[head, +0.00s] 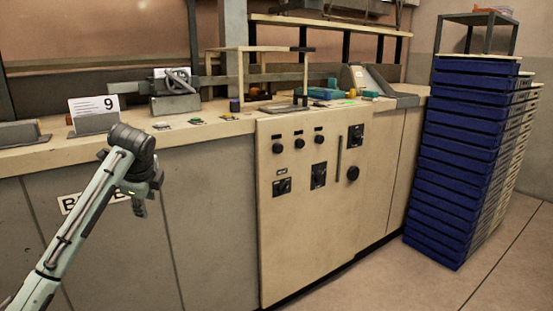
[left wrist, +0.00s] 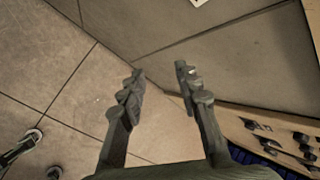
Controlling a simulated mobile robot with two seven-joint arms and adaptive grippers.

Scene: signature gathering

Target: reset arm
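My left arm (head: 75,235) reaches up from the bottom left in the head view. Its gripper (head: 140,207) hangs in front of the grey cabinet fronts, just below the worktop edge. In the left wrist view the two fingers (left wrist: 160,80) stand apart with nothing between them, above the floor and the cabinet base. My right gripper shows in neither view.
A control panel (head: 313,225) with knobs faces out. Stacked blue trays (head: 455,150) stand at the right. The floor (head: 410,280) in front is clear.

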